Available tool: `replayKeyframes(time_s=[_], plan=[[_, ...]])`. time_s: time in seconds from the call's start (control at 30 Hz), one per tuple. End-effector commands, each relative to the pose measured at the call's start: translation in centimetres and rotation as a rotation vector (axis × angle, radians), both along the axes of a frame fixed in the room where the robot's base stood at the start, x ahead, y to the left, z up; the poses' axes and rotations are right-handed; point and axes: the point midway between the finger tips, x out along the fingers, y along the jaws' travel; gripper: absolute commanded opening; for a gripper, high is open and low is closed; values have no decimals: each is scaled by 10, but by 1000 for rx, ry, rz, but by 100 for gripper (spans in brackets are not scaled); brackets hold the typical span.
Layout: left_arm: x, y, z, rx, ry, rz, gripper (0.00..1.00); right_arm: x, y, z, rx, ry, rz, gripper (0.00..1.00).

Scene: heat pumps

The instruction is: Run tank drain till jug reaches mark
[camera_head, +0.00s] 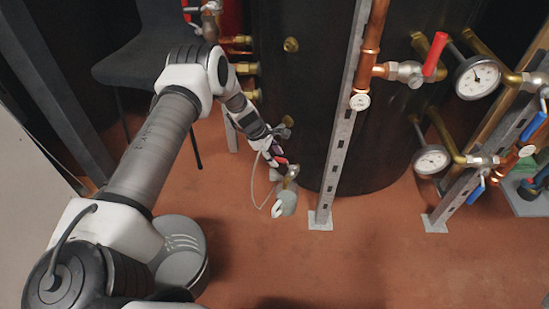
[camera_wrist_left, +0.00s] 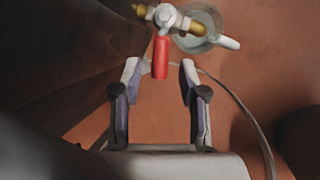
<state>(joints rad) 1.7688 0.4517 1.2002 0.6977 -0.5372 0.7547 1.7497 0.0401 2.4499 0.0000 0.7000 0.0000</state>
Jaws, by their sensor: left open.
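The tank (camera_head: 290,75) is a large dark cylinder standing on the reddish floor. Its drain valve, brass with a red lever (camera_wrist_left: 161,57), shows at the top of the left wrist view. The jug (camera_head: 287,203) is pale and clear with a white handle, on the floor under the drain outlet; it also shows in the left wrist view (camera_wrist_left: 205,22), partly covered by the valve. Its mark and water level cannot be made out. My left gripper (camera_wrist_left: 160,76) is open, with the lever's end between its fingertips and a gap on each side. My right gripper is out of view.
A slotted metal upright (camera_head: 337,130) stands right of the jug. Copper pipes, valves and a gauge (camera_head: 478,77) are at the right. A dark chair (camera_head: 140,50) stands behind my left arm. Floor in front is clear.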

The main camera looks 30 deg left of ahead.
Motion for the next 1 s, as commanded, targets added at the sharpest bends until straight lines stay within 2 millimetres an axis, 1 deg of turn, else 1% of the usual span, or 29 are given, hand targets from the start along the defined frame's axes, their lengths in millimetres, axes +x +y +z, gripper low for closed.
replayKeyframes(time_s=[0.1, 0.17, 0.2, 0.23, 0.47, 0.63, 0.73, 1.0], plan=[[0, 0, 1, 0, 0, 0, 42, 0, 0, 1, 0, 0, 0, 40], [0, 0, 1, 0, 0, 0, 21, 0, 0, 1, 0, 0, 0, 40], [0, 0, 1, 0, 0, 0, 7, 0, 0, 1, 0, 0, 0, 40], [0, 0, 1, 0, 0, 0, 0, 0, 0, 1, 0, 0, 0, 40], [1, 1, 0, 1, -1, -14, 0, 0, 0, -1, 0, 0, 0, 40], [11, 3, -5, 2, -3, -163, 0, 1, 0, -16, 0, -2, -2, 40], [16, 4, -4, 1, -2, -243, 0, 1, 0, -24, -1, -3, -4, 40], [17, 4, 1, 1, -1, -266, 0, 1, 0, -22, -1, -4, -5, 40]])
